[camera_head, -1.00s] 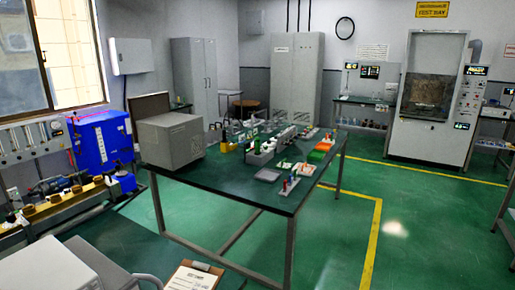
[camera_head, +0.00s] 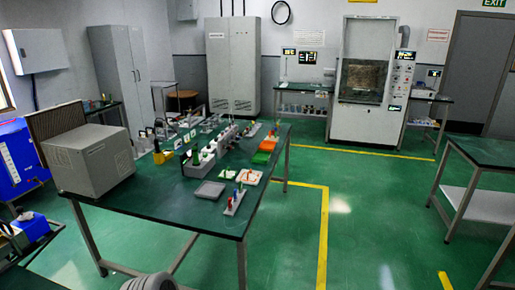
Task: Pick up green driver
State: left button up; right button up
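A small grey rack (camera_head: 234,204) stands near the front right corner of the dark green table (camera_head: 150,208). Small upright red and blue pieces stand in it, too small to make out clearly. A green upright piece (camera_head: 195,157) shows farther back, beside the grey block row on the table. I cannot tell which small piece is the green driver. Neither of my grippers is in view.
A grey box-shaped unit (camera_head: 92,160) stands on the table's left end. A grey tray (camera_head: 209,190), white-and-green pieces (camera_head: 248,177) and orange and green bins (camera_head: 265,148) lie nearby. Another table (camera_head: 485,152) stands at right. Green floor between the tables is open.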

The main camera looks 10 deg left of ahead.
aim_at(195, 157)
jog(key=z, duration=0.55)
jog(key=i, duration=2)
jog(key=u, duration=0.8)
jog(key=i, duration=1.35)
jog(key=u, duration=0.9)
